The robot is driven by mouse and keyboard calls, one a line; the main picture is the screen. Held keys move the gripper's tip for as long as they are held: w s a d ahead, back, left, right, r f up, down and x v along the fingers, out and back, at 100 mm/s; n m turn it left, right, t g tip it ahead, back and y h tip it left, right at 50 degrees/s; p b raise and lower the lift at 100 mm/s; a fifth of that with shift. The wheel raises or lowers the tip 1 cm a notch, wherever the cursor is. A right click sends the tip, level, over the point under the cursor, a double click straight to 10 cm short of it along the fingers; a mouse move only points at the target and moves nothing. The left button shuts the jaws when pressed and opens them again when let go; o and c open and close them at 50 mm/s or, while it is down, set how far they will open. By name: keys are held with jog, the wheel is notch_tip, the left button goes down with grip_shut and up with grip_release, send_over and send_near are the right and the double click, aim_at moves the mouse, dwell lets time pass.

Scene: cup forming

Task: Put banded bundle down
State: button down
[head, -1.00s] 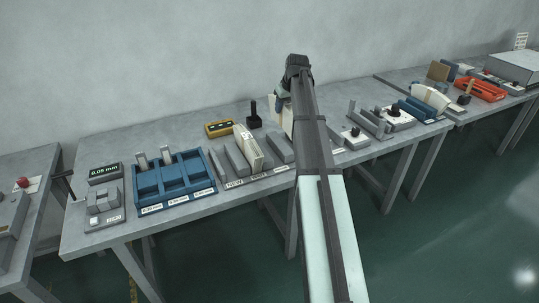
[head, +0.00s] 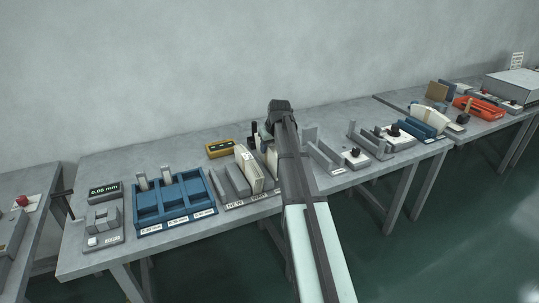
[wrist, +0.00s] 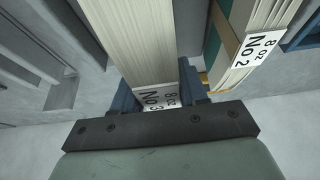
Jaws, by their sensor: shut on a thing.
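My gripper (wrist: 160,92) is shut on a cream paper bundle (wrist: 130,40) whose white label reads "8 oz No 3". Its blue fingers press the bundle from both sides. In the head view the held bundle (head: 271,158) is mostly hidden behind my arm, over the right part of a grey rack (head: 235,204). I cannot tell whether its bottom touches the rack. A second bundle (wrist: 258,30), labelled "8 oz No 2" and with a tan band, stands just right of it in the wrist view. In the head view this bundle (head: 249,168) stands upright in the rack, left of the held one.
A blue compartment tray (head: 172,203) lies left of the rack. A yellow-framed device (head: 220,149) and a dark upright tool (head: 254,132) are behind it. Grey fixtures (head: 325,155) stand right of my arm. Clear bench lies toward the wall.

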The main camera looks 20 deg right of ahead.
jog(key=shift+f, duration=1.7)
jog(key=shift+f, duration=0.15)
jog(key=c, duration=0.6)
grip_release()
jog(key=v, duration=1.2)
